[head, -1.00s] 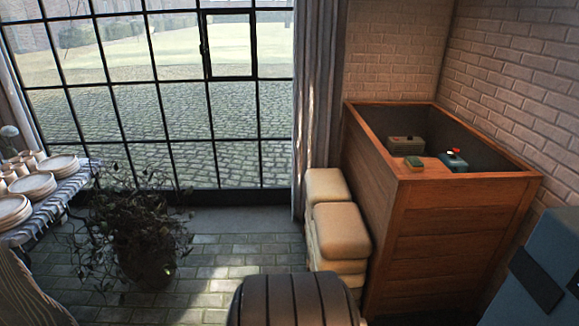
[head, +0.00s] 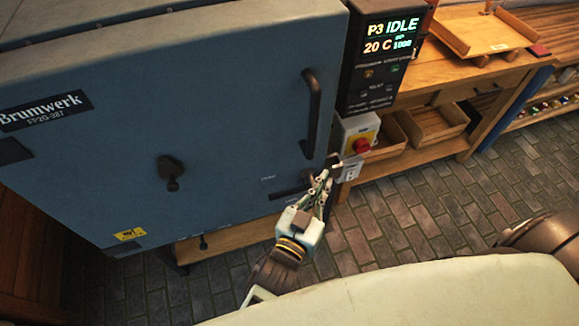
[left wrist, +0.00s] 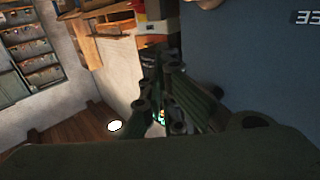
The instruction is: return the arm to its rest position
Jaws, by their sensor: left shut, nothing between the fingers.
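My left gripper (head: 324,184) is in front of the lower right part of a blue kiln (head: 150,110), near a grey switch box with a red knob (head: 361,146). Its fingers are shut with nothing between them. I cannot tell whether the fingertips touch the kiln or the box. In the left wrist view the fingers (left wrist: 160,108) show dark, with the blue kiln wall (left wrist: 250,60) to their right. The kiln door is shut, with a black handle (head: 312,112). My right gripper is not in view.
The kiln's control panel (head: 382,58) reads P3 IDLE, 20 C. A wooden workbench (head: 455,60) with a tray (head: 483,32) on top and open bins below stands at the right. A shelf (head: 545,105) is at the far right. The brick floor (head: 430,200) between is clear.

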